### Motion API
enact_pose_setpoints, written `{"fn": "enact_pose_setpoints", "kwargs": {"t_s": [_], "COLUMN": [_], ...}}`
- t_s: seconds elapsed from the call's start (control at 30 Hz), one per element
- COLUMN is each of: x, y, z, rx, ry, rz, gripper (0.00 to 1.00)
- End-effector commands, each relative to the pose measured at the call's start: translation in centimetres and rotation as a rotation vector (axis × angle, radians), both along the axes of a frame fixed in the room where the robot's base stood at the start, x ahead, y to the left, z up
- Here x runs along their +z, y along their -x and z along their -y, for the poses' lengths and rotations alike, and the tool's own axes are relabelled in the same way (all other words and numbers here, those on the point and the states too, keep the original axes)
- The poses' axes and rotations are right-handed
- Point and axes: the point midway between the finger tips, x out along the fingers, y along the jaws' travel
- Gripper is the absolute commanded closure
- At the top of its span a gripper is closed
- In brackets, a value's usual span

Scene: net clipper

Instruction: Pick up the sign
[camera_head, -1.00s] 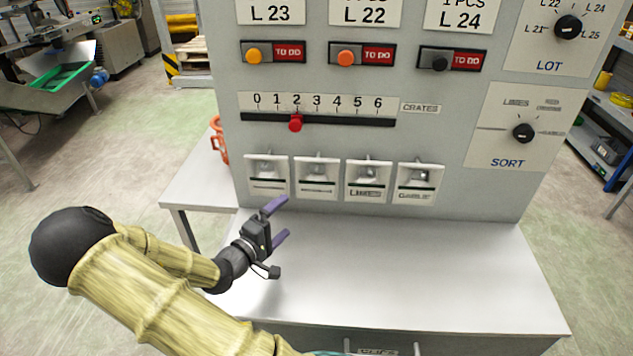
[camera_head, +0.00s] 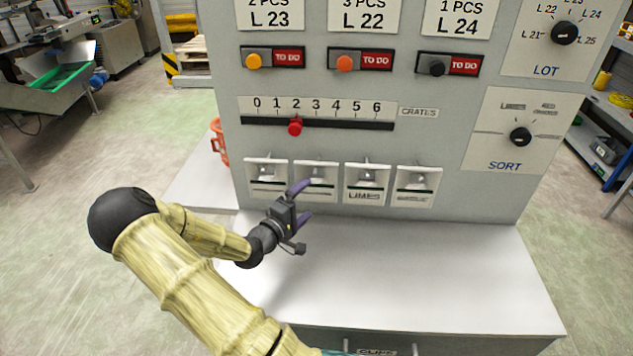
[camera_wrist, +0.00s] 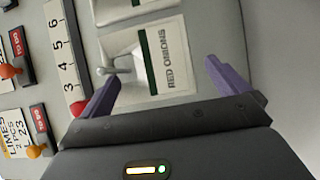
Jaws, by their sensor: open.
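Several white card signs hang in a row low on the grey panel, each with a dark green stripe and a metal clip above. In the wrist view one sign (camera_wrist: 170,62) reads RED ONIONS and lies beyond and between my fingers, its clip to the left. In the head view my gripper (camera_head: 304,203) is in front of the second sign from the left (camera_head: 316,174), a purple fingertip overlapping its lower left. The gripper also shows in the wrist view (camera_wrist: 160,78), open and empty. The third sign (camera_head: 366,185) reads LIMES.
A red slider knob (camera_head: 295,127) and several TO DO buttons sit above the signs. LOT (camera_head: 564,33) and SORT (camera_head: 520,137) dials are at the right. The white tabletop (camera_head: 430,270) below is clear. An orange object (camera_head: 219,143) is left of the panel.

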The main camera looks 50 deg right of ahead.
Motion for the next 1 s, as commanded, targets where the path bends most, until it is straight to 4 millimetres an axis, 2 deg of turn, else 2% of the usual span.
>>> {"fn": "enact_pose_setpoints", "kwargs": {"t_s": [0.1, 0.2, 0.57, 0.67, 0.9, 1.0], "x": [0.2, 0.1, 0.0, 0.0, -0.2, -0.3], "y": [-0.2, -0.3, -0.4, -0.6, -1.2, -1.3], "z": [2.1, 3.1, 3.4, 4.0, 7.4, 8.3], "rx": [-0.003, -0.002, -0.001, -0.002, -0.004, -0.004], "ry": [0.000, 0.000, 0.000, 0.000, 0.000, 0.000], "rz": [-0.001, 0.000, 0.000, 0.000, 0.000, 0.000], "gripper": [0.00, 0.00, 0.00, 0.00, 0.00, 0.00]}}
